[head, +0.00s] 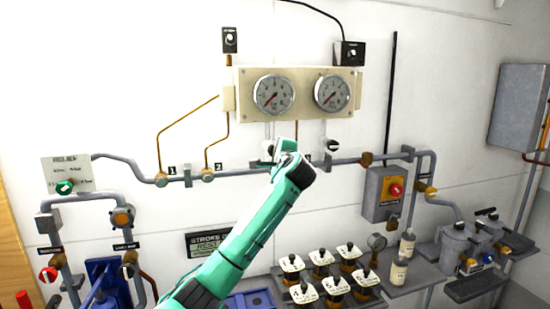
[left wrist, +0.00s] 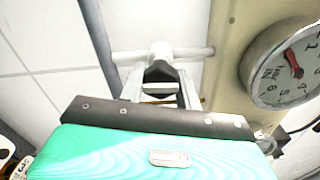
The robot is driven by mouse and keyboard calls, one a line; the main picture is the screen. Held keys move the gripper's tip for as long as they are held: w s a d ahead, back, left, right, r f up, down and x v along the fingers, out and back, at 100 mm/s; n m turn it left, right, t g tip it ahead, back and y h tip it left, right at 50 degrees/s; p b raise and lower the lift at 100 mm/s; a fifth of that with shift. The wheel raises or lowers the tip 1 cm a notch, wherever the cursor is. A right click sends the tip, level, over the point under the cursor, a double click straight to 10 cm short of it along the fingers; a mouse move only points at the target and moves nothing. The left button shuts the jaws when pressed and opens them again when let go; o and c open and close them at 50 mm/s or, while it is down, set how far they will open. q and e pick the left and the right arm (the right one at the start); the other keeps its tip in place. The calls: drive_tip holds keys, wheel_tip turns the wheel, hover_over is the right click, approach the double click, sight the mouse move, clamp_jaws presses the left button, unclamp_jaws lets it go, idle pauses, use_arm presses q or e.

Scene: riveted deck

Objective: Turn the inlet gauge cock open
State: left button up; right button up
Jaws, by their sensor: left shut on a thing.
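My left gripper (head: 272,151) is in front of the wall pipe, just below the left-hand gauge. The left-hand gauge (head: 273,94) also shows in the left wrist view (left wrist: 290,68). My right gripper is not in view.
A cream gauge panel (head: 303,75) is just above the gripper. A grey pipe (head: 235,171) runs along the wall at gripper height. A grey switch box (head: 384,206) with a red knob stands to the right. Several white-topped valves (head: 320,262) are below.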

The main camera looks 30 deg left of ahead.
use_arm(q)
drive_tip(key=shift+f+n, duration=0.1)
drive_tip(key=shift+n, duration=0.3)
drive_tip(key=o, duration=1)
drive_tip(key=shift+s+d, duration=0.1)
drive_tip(key=shift+s+d+b, duration=0.25)
drive_tip(key=shift+d+b, duration=0.05)
drive_tip(key=shift+b, duration=0.15)
drive_tip(key=b+v, duration=0.4)
drive_tip(key=v, duration=0.8)
drive_tip(key=shift+s+d, duration=0.25)
drive_tip(key=shift+d, duration=0.05)
